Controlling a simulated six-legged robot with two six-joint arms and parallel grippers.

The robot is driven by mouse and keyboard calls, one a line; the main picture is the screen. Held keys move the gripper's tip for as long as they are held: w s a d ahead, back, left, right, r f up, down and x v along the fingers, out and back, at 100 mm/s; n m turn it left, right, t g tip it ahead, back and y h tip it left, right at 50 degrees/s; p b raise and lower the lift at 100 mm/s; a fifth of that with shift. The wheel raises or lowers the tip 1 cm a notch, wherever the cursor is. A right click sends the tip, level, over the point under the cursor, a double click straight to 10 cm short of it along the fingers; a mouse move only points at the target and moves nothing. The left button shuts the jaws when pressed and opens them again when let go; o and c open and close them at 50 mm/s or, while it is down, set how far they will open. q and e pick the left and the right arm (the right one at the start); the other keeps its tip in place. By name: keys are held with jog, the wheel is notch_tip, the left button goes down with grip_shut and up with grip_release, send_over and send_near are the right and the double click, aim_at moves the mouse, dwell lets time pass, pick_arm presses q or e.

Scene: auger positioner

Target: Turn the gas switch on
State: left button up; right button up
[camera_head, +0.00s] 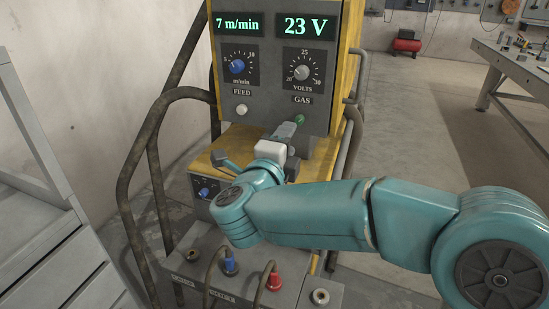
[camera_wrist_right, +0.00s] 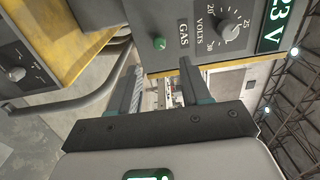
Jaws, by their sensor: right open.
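The gas switch is a small green knob (camera_head: 300,119) under the GAS label on the grey panel of the welding machine (camera_head: 320,120). The knob also shows in the right wrist view (camera_wrist_right: 159,43), beyond my fingertips and roughly between them. My right gripper (camera_head: 292,128) is just in front of the panel, close below the knob; in the wrist view its two fingers (camera_wrist_right: 158,66) stand apart with nothing between them. I cannot tell whether a finger touches the panel or knob. My left gripper is not in view.
A white FEED button (camera_head: 241,109) and blue feed dial (camera_head: 237,66) are left of the switch; the volts dial (camera_head: 302,72) is above it. Bent tube rails (camera_head: 128,190) flank the machine. Blue (camera_head: 230,262) and red (camera_head: 273,280) connectors sit below my arm.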

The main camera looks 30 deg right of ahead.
jog(key=v, duration=0.8)
jog(key=w+a+f+n+t+y, duration=0.1)
jog(key=w+a+f+n+y, duration=0.1)
jog(key=w+f+n+y, duration=0.5)
jog(key=w+a+f+n+t, duration=0.15)
jog(key=f+n, duration=0.35)
jog(key=f, duration=0.5)
jog(key=s+a+f+n+g+y, duration=0.2)
jog(key=s+f+n+y, duration=0.15)
jog(key=f, duration=0.65)
jog(key=s+a+f+n+g+y, duration=0.1)
jog(key=s+f+n+g+y, duration=0.2)
jog(key=f, duration=0.7)
jog(key=s+a+f+n+g+y, duration=0.2)
jog(key=s+f+n+g, duration=0.2)
jog(key=s+f, duration=0.55)
jog(key=s+a+f+n+g+y, duration=0.2)
jog(key=s+a+f+n+g, duration=0.25)
jog(key=s, duration=0.75)
notch_tip(320, 180, up, 22)
jog(key=w+d+m+p, duration=0.1)
jog(key=d+p, duration=0.1)
jog(key=p, duration=2.1)
jog(key=shift+w, duration=0.2)
